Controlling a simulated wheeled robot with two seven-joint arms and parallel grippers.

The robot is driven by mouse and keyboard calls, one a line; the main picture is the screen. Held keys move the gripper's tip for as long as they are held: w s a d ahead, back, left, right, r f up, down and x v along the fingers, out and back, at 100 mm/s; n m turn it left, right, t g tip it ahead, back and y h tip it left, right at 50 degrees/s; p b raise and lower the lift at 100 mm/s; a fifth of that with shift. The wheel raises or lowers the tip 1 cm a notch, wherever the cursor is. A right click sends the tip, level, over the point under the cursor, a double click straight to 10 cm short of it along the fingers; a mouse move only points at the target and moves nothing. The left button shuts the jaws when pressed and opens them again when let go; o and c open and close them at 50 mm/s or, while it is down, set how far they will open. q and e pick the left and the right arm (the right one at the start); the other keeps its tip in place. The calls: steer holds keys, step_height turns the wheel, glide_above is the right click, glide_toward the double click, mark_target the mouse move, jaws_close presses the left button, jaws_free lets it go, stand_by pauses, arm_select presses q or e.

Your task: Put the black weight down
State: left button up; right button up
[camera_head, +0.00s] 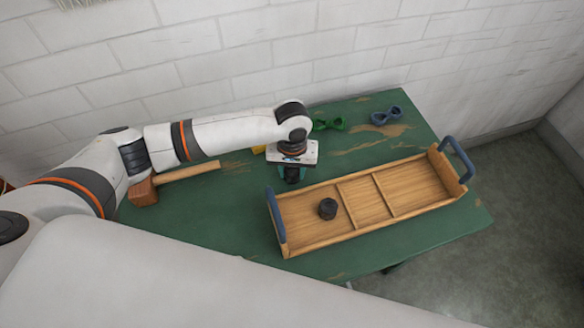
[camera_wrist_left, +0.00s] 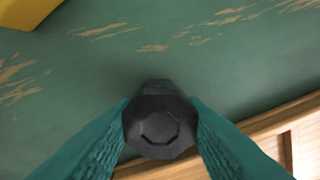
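My left gripper (camera_head: 291,177) is just outside the back left side of the wooden tray (camera_head: 350,232). Its teal fingers are shut on a black weight (camera_wrist_left: 158,125), which has an eight-sided end, in the left wrist view. Green tabletop shows around the weight there, and the tray edge (camera_wrist_left: 270,124) is at lower right. I cannot tell whether the weight touches the table. A second dark, round object (camera_head: 328,208) stands in the tray's left compartment. My right gripper is not in view.
A wooden mallet (camera_head: 142,192) lies left on the green table (camera_head: 200,225). A green skein-like piece (camera_head: 329,123) and a blue one (camera_head: 386,116) lie at the back. A yellow object (camera_head: 259,149) is partly hidden behind my gripper. The tray's middle and right compartments are empty.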

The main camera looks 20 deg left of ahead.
arm_select(q)
steer(key=o, duration=0.4)
